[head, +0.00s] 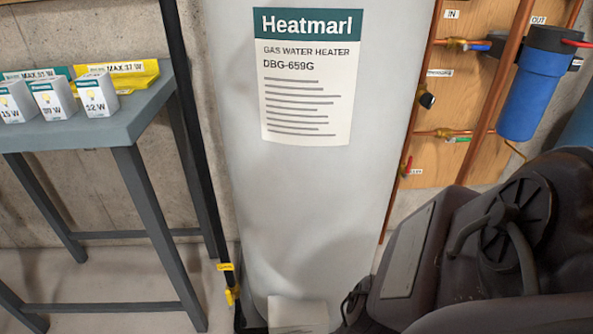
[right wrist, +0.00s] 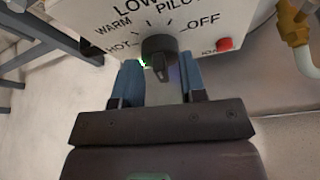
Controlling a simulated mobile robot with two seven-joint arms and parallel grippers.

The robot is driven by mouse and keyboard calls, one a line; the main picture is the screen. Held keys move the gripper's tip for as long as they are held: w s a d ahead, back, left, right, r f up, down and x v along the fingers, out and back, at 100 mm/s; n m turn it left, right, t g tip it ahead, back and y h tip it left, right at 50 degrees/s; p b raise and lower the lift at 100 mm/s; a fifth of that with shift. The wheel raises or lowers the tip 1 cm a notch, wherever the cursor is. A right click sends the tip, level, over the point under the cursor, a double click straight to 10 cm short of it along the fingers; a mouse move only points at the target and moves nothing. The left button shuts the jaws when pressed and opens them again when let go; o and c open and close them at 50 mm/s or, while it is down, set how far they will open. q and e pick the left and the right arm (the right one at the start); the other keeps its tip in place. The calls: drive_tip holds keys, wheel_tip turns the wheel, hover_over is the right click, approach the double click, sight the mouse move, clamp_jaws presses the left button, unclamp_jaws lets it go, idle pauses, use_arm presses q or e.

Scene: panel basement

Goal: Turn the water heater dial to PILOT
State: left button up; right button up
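The white water heater (head: 300,200) stands upright in the middle of the head view. Its control box (head: 298,314) is low on its front, at the bottom edge. In the right wrist view the box face (right wrist: 215,12) carries the marks HOT, WARM, LOW, PILOT and OFF around a black dial (right wrist: 158,46). I cannot tell for sure which mark the dial points to. My right gripper (right wrist: 160,75) is open, its two blue fingers apart at the lower left and right of the dial; contact is not clear. My left gripper is not in view.
A red button (right wrist: 224,44) is right of the dial, and a brass pipe fitting (right wrist: 294,25) is farther right. A grey table (head: 100,130) with bulb boxes stands left. A black pipe with a yellow valve (head: 232,290) runs beside the heater. A blue filter (head: 533,90) hangs right.

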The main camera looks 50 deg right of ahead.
clamp_jaws()
drive_tip(key=shift+s, duration=0.1)
drive_tip(key=shift+s+d+f+m+t+y, duration=0.15)
drive_tip(key=shift+m+t+y, duration=0.15)
drive_tip(key=shift+m+t, duration=0.5)
drive_tip(key=shift+s+d+f+m+t+y, duration=0.15)
drive_tip(key=shift+m+t+y, duration=0.2)
drive_tip(key=shift+m, duration=0.75)
drive_tip(key=shift+r, duration=0.1)
